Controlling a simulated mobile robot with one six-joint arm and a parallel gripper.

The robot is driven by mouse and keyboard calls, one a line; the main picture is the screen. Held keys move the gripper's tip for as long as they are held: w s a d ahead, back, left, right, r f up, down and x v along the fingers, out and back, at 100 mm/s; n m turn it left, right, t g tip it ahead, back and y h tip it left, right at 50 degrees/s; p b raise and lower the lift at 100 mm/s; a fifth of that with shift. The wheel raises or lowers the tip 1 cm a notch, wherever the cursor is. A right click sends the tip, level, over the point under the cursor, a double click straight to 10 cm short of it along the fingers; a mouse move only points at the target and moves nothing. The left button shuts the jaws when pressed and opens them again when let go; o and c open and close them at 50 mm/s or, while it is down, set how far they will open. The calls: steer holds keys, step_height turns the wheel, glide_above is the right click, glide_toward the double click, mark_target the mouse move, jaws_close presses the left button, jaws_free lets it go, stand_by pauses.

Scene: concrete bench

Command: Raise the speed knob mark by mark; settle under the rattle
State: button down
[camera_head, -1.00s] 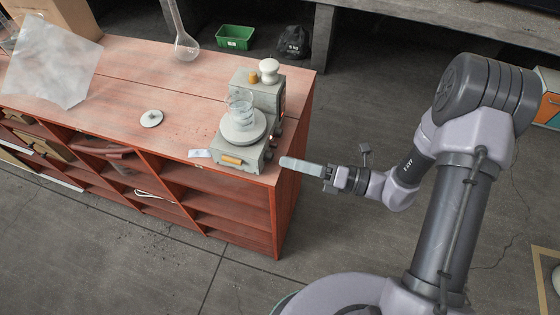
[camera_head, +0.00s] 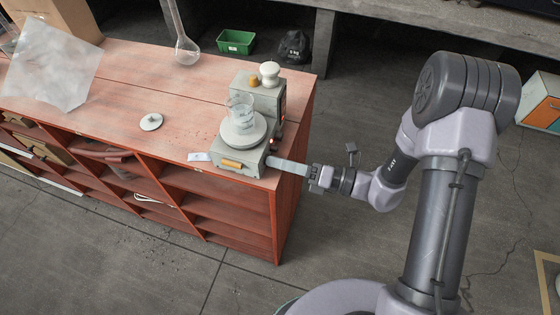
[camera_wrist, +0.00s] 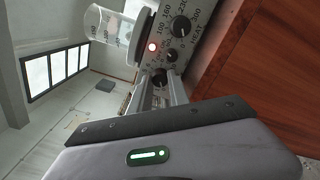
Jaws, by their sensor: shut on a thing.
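The grey stirrer unit (camera_head: 226,155) stands at the right end of the red bench, with a glass beaker (camera_head: 241,106) on its round plate. I cannot read that knob's label or setting. In the head view my gripper (camera_head: 272,162) reaches the unit's right side, hiding the knob.
A white lid-like disc (camera_head: 151,121), a small white card (camera_head: 199,157) and a cloudy sheet (camera_head: 50,65) lie on the bench (camera_head: 120,90). A long-necked flask (camera_head: 186,48) stands at the back edge.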

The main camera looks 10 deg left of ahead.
steer(key=shift+r+p, duration=0.1)
steer(key=shift+p, duration=0.25)
steer(key=m+p, duration=0.3)
steer(key=shift+r, duration=0.15)
steer(key=m+p, duration=0.5)
steer(key=shift+m, duration=0.3)
steer(key=m+p, duration=0.2)
steer(key=m, duration=0.2)
steer(key=shift+p, duration=0.3)
steer(key=shift+f+m+p, duration=0.15)
steer(key=shift+m+p, duration=0.25)
steer(key=shift+m, duration=1)
steer(key=shift+f+m+p, duration=0.1)
steer(key=shift+m+p, duration=0.3)
steer(key=shift+m, duration=1)
steer(key=c, duration=1.2)
jaws_free()
steer(key=shift+c, duration=0.2)
